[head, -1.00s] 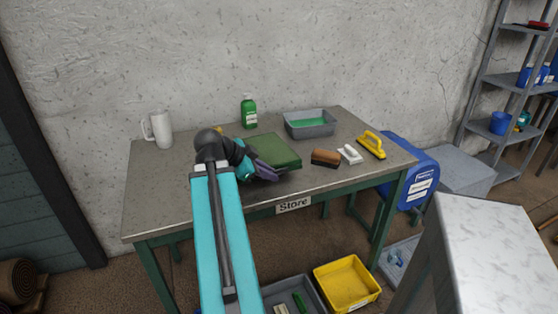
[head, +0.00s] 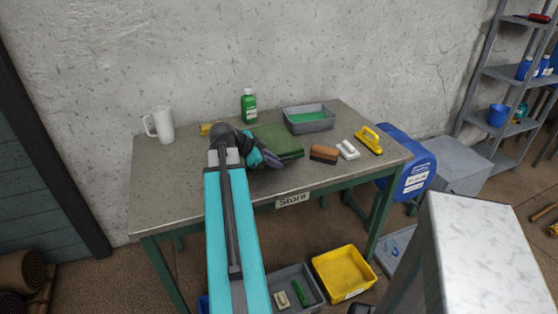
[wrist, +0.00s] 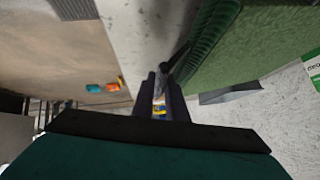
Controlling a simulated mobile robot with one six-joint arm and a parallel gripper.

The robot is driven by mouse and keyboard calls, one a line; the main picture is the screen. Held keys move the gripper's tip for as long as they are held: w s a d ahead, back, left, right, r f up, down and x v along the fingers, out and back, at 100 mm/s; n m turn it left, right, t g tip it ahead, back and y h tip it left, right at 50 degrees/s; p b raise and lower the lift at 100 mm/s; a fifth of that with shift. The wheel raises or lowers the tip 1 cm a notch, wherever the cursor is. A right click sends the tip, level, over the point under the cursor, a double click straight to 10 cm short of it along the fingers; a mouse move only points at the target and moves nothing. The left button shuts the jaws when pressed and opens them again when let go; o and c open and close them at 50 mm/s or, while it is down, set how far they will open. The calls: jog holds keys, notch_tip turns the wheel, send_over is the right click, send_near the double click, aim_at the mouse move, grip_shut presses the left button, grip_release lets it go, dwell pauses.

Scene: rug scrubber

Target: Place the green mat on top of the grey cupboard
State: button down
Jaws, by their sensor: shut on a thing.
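The green mat (head: 278,140) is at the middle of the table's top, in front of the green bottle. My gripper (head: 270,160) is shut on its near left edge; the dark fingers partly hide that edge. In the wrist view, the mat (wrist: 265,40) fills the upper right, with its ridged edge beside my gripper (wrist: 166,85). I cannot tell whether the mat touches the table. The grey cupboard (head: 478,245) stands at the lower right, its pale speckled top bare and well apart from the mat.
The table (head: 175,195) also holds a white jug (head: 159,125), green bottle (head: 248,105), grey tub (head: 310,119), brown brush (head: 323,153), white brush (head: 347,149) and yellow scrubber (head: 369,140). A blue drum (head: 412,170) stands at its right. A yellow tray (head: 343,272) is on the floor.

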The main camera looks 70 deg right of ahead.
aim_at(280, 154)
jog(key=d, duration=0.3)
jog(key=d+p, duration=0.1)
jog(key=d, duration=0.1)
jog(key=shift+d+f, duration=0.3)
jog(key=shift+d, duration=0.05)
jog(key=shift+f, duration=0.1)
jog(key=shift+f+p, duration=0.65)
jog(key=shift+f, duration=1)
jog(key=c, duration=1.8)
grip_release()
jog(key=shift+a, duration=0.1)
jog(key=b+v, duration=0.2)
jog(key=v, duration=1)
